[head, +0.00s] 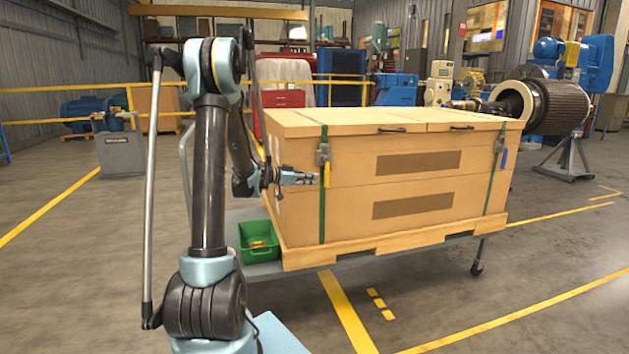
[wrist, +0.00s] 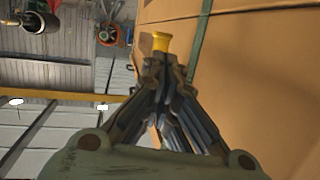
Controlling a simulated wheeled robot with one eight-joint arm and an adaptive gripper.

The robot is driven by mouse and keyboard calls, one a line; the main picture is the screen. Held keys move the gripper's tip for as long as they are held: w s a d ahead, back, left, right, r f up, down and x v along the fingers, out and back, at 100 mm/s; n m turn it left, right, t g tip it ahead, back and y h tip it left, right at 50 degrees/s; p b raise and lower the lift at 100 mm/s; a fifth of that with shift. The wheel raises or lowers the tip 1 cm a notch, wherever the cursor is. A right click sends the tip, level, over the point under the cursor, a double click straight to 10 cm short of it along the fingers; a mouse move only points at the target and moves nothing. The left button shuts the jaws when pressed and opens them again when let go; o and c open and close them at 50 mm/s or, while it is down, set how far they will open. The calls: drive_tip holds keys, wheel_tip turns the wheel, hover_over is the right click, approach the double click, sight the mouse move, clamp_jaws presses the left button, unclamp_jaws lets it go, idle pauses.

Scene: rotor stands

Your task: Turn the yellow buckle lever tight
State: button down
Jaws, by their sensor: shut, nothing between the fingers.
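The yellow buckle lever (head: 327,173) hangs below a grey buckle (head: 322,153) on the left green strap (head: 322,215) of the wooden crate (head: 420,170). My gripper (head: 316,178) is at the crate's left front, its tips close beside the lever. In the wrist view my gripper (wrist: 165,60) is shut, with nothing visible between the fingers. The yellow lever's end (wrist: 161,40) shows just past the fingertips, and the green strap (wrist: 198,40) runs to its right. I cannot tell whether the fingertips touch the lever.
A second green strap (head: 494,175) with a buckle and a blue piece (head: 504,159) is at the crate's right. A green bin (head: 258,242) sits on the cart beside the crate's left end. The floor in front is clear.

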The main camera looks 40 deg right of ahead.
drive_tip(key=f+v, duration=0.2)
drive_tip(key=v, duration=0.8)
drive_tip(key=shift+a, duration=0.45)
drive_tip(key=shift+w, duration=0.15)
drive_tip(key=s+a+n+t+y, duration=0.1)
drive_tip(key=s+a+n+y, duration=0.15)
drive_tip(key=a, duration=0.55)
drive_tip(key=s+a+n+t+y, duration=0.2)
drive_tip(key=a+n, duration=0.2)
drive_tip(key=a, duration=0.3)
drive_tip(key=s+a+n+t+y, duration=0.1)
drive_tip(key=s+a+n+y, duration=0.15)
drive_tip(key=a, duration=0.55)
drive_tip(key=s+a+f+n+y, duration=0.2)
drive_tip(key=s+a+f+n, duration=0.1)
drive_tip(key=a, duration=0.5)
drive_tip(key=s+a+f+n+t+y, duration=0.1)
drive_tip(key=s+a+f+n+y, duration=0.2)
drive_tip(key=s+a+n, duration=0.2)
drive_tip(key=s+a+f+n+y, duration=0.3)
drive_tip(key=s+a, duration=0.4)
drive_tip(key=a, duration=0.5)
drive_tip(key=shift+s+n, duration=0.4)
drive_tip(key=shift+n, duration=0.2)
